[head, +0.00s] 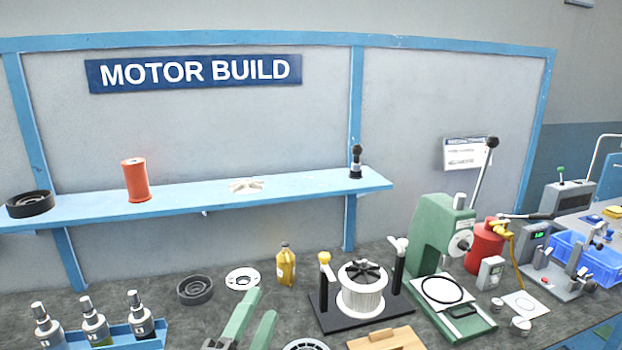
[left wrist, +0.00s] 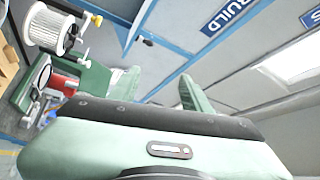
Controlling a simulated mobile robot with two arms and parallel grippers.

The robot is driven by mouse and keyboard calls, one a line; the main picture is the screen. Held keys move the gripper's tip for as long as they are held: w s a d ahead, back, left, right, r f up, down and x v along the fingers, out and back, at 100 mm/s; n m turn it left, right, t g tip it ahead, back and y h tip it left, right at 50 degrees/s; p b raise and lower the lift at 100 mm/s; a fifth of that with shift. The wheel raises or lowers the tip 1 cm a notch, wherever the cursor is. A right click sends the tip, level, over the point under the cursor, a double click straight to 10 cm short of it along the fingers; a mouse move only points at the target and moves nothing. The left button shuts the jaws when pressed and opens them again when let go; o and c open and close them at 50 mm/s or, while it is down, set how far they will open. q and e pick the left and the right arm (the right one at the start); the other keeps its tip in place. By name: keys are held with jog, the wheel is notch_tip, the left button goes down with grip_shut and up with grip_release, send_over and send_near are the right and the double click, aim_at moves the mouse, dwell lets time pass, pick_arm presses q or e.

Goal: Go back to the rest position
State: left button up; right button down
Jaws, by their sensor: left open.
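My left gripper (head: 260,306) shows at the bottom of the head view, its two green fingers apart with nothing between them. It is in front of the bench, left of the white slotted drum (head: 362,298) in its black fixture. In the left wrist view my left gripper (left wrist: 158,84) has its fingers apart and empty, with the wall behind. The white drum (left wrist: 44,28) also shows there, tilted at upper left. My right gripper is not in view.
The bench holds a bottle (head: 286,264), a dark ring (head: 195,290), a white disc (head: 243,279), a green press (head: 440,240) and a red can (head: 485,247). Bottles stand in a blue tray (head: 148,340) at lower left. A blue shelf (head: 300,188) runs above.

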pick_arm(q)
jog(key=s+a+f+n+g+y, duration=0.1)
jog(key=a+f+n+g+y, duration=0.1)
jog(key=a+f+n+y, duration=0.3)
jog(key=s+a+f+n+g, duration=0.2)
jog(key=f+n, duration=0.1)
jog(key=f, duration=0.4)
jog(key=s+a+f+n+g, duration=0.2)
jog(key=s+f+n+g, duration=0.2)
jog(key=s+f+g, duration=0.5)
jog(key=s+a+f+n+g, duration=0.35)
jog(key=s+f, duration=0.45)
jog(key=s, duration=0.5)
jog(key=s+f+g, duration=0.1)
jog(key=s+f, duration=0.2)
jog(key=f, duration=2.6)
jog(key=s+a+f+g, duration=0.1)
jog(key=s+a+f, duration=0.1)
jog(key=s+f, duration=1.1)
jog(key=s, duration=0.3)
jog(key=shift+a+f+y, duration=0.15)
jog(key=shift+f+y, duration=0.15)
